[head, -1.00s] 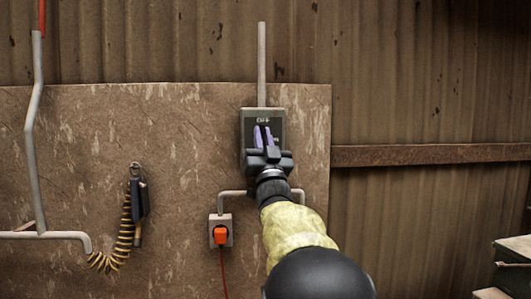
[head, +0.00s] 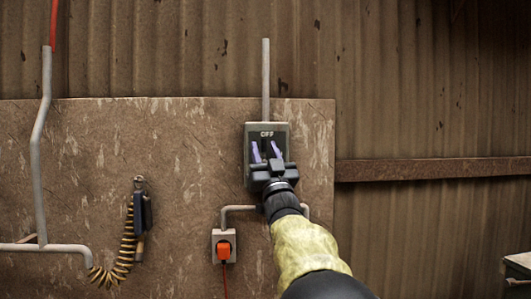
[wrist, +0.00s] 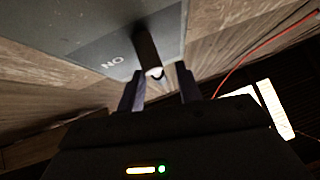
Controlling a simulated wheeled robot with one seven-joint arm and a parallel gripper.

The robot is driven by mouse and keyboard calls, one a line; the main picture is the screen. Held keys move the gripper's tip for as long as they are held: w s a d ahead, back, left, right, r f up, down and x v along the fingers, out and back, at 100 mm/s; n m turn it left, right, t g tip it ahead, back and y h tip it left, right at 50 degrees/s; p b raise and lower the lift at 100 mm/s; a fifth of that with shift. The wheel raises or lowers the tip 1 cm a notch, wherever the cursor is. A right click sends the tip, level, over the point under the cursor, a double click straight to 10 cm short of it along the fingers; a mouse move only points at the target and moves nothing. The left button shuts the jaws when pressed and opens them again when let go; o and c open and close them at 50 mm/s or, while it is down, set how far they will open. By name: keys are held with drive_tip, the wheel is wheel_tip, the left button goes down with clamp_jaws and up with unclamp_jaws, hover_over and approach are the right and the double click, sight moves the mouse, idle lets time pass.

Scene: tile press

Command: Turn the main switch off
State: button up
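The main switch is a grey box (head: 283,136) on the wall board, with OFF lettered near its top. In the wrist view its face (wrist: 95,38) shows ON, upside down. The dark lever (wrist: 146,44) with a pale tip stands out from the face. My gripper (head: 267,150) is in front of the box, its two purple fingers apart. In the wrist view the lever tip lies between the fingertips of my gripper (wrist: 158,88), with gaps showing beside it. My gripper hides the lower box in the head view; I cannot tell the lever's exact position.
A coiled cable with a dark handset (head: 142,212) hangs to the left. Pipes run along the board. A rusty rail (head: 430,169) crosses the wall at right.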

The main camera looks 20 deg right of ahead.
drive_tip(key=shift+s, duration=0.1)
drive_tip(key=b+v, duration=0.6)
drive_tip(key=v, duration=1.1)
drive_tip(key=shift+s+f, duration=0.1)
drive_tip(key=shift+s, duration=0.05)
